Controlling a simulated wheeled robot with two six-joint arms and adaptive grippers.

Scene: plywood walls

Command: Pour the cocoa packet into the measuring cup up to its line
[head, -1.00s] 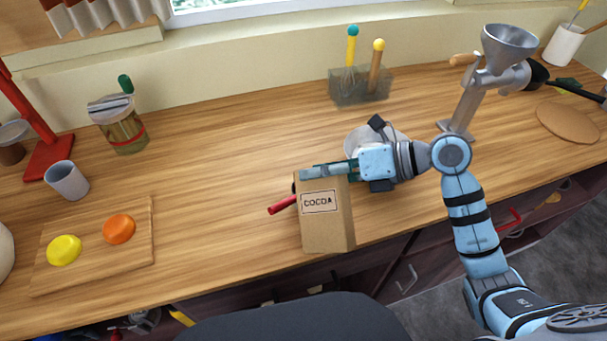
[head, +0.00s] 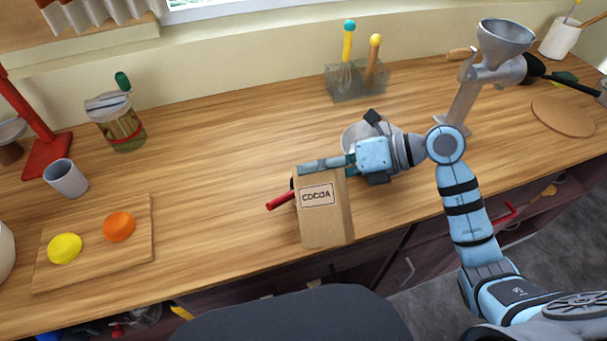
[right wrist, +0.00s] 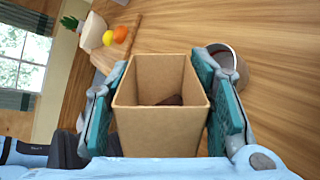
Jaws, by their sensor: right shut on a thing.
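The cocoa packet (head: 325,222) is a brown, upright, open-topped paper box with a COCOA label, near the counter's front edge. My right gripper (head: 325,166) is shut on its upper part. In the right wrist view the fingers (right wrist: 160,105) clasp both sides of the packet (right wrist: 160,130), and some dark brown cocoa (right wrist: 172,100) shows inside. A red handle (head: 280,201) sticks out left from behind the packet; what it belongs to is hidden in the head view. A round, open cup (right wrist: 228,65) stands beside the packet in the wrist view, probably the measuring cup. Its line cannot be seen. My left gripper is not in view.
A pale round vessel (head: 352,135) stands behind my right gripper. A metal grinder (head: 465,100) is to the right and a utensil holder (head: 357,84) at the back. A board (head: 92,262) with yellow and orange pieces, a grey cup (head: 66,180) and a jar (head: 122,128) are left. The counter's middle is clear.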

